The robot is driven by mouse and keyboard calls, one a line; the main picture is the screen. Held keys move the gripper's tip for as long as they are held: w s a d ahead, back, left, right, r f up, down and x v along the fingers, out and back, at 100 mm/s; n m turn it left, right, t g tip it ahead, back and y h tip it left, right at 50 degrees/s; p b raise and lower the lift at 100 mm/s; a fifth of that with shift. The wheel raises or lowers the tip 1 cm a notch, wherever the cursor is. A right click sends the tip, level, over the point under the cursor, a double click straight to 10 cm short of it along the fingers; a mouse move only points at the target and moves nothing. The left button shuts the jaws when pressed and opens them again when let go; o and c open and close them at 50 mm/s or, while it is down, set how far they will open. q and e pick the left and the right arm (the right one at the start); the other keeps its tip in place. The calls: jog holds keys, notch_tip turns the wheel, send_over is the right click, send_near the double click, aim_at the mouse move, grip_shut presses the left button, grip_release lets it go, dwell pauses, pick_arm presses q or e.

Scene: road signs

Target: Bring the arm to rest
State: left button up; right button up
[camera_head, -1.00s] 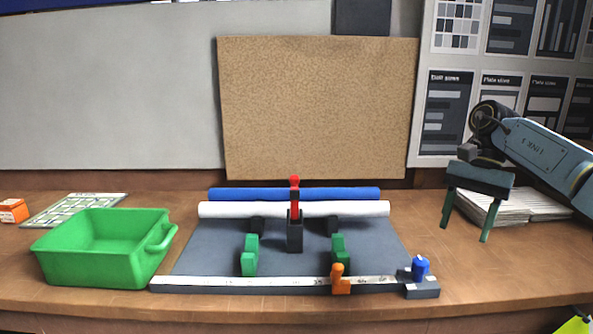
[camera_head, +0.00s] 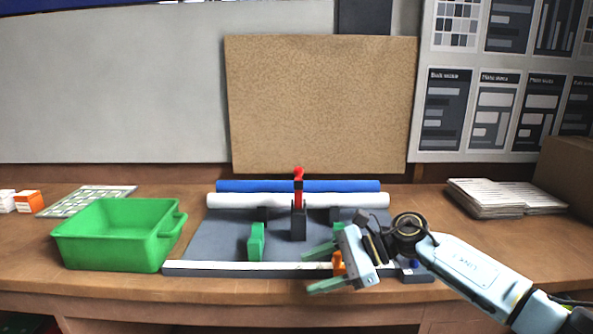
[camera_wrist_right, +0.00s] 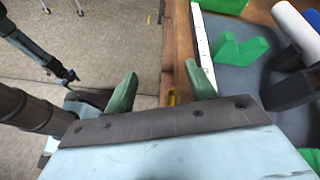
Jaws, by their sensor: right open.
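My right gripper (camera_head: 318,268) is in the head view at the front right of the grey fixture board (camera_head: 222,236), over the table's front edge. Its two green fingers are apart and point left, with nothing between them. It partly hides the orange stop (camera_head: 338,262), the right green block (camera_head: 340,236) and the blue knob (camera_head: 413,264). In the right wrist view the open fingers (camera_wrist_right: 160,88) show above the table edge and floor. My left gripper is not in the head view.
A green bin (camera_head: 110,243) stands left of the board. Paper stacks (camera_head: 490,198) and a brown box (camera_head: 565,172) are at the right.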

jog(key=s+a+r+m+t+y, duration=0.25)
jog(key=a+m+t+y, duration=0.25)
jog(key=m+t, duration=0.8)
jog(key=s+d+f+m+h, duration=0.3)
jog(key=d+f+m+h, duration=0.15)
jog(key=m, duration=0.65)
jog(key=s+d+f+m+t+h, duration=0.15)
jog(key=d+f+m+h, duration=0.35)
jog(key=m, duration=0.6)
jog(key=s+d+f+m+g+h, duration=0.1)
jog(key=s+d+f+m+h, duration=0.25)
jog(key=d+m+h, duration=0.5)
jog(key=s+d+f+m+g, duration=0.2)
jog(key=s+f+m+g, duration=0.15)
jog(key=s, duration=0.45)
jog(key=s+d+f+m+g, duration=0.1)
jog(key=s+f+m+g, duration=0.2)
jog(key=s+m, duration=0.35)
jog(key=s+d+f+m+g, duration=0.2)
jog(key=s+f+m+g, duration=0.15)
jog(key=s, duration=0.65)
notch_tip(320, 180, down, 25)
jog(key=s+n+g, duration=0.1)
jog(key=s, duration=0.1)
jog(key=s+d+f+g, duration=0.1)
jog(key=s+d+f, duration=0.1)
jog(key=s+f, duration=1.2)
jog(key=shift+s+d, duration=0.35)
jog(key=shift+s, duration=0.55)
